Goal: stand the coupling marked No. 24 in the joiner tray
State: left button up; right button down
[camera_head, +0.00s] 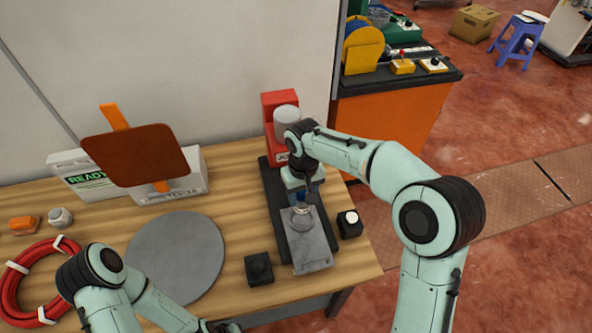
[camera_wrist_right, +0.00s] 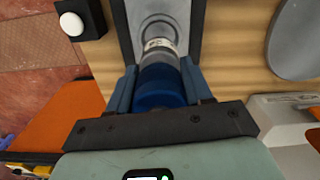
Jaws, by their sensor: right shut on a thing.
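My right gripper (camera_head: 303,198) is shut on a coupling with a blue body (camera_wrist_right: 162,87) and a silver end (camera_wrist_right: 160,45) that carries a small label, too small to read. The coupling's silver end shows in the head view (camera_head: 301,217), low over the grey metal joiner tray (camera_head: 313,256). It looks upright, but I cannot tell whether it touches the tray. The tray also shows in the wrist view (camera_wrist_right: 190,18), in front of the red joiner (camera_head: 280,103). My left gripper (camera_head: 222,326) is at the bottom edge, its jaws not clear.
A black block with a white button (camera_head: 349,219) stands right of the tray, a plain black block (camera_head: 259,268) left of it. A round grey mat (camera_head: 176,255) lies bare. A red-brown paddle (camera_head: 135,155), white boxes (camera_head: 85,178) and a red hose coil (camera_head: 12,290) are at left.

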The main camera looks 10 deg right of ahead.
aim_at(302, 208)
jog(key=shift+w, duration=0.15)
jog(key=shift+s+f+b, duration=0.35)
jog(key=shift+f+b, duration=0.1)
jog(key=shift+f, duration=0.4)
jog(key=shift+w+f+b, duration=0.1)
jog(key=shift+f+b, duration=0.9)
jog(key=shift+f, duration=0.95)
pick_arm(q)
jog(key=s+f, duration=0.1)
jog(key=f, duration=0.1)
jog(key=s+f, duration=0.1)
jog(key=s, duration=0.1)
jog(key=shift+f, duration=0.4)
jog(key=shift+w+r, duration=0.2)
jog(key=shift+s+f, duration=0.25)
jog(key=shift+f, duration=0.1)
pick_arm(e)
jog(key=shift+f, duration=0.6)
jog(key=c, duration=0.8)
grip_release()
jog(key=shift+o, duration=0.2)
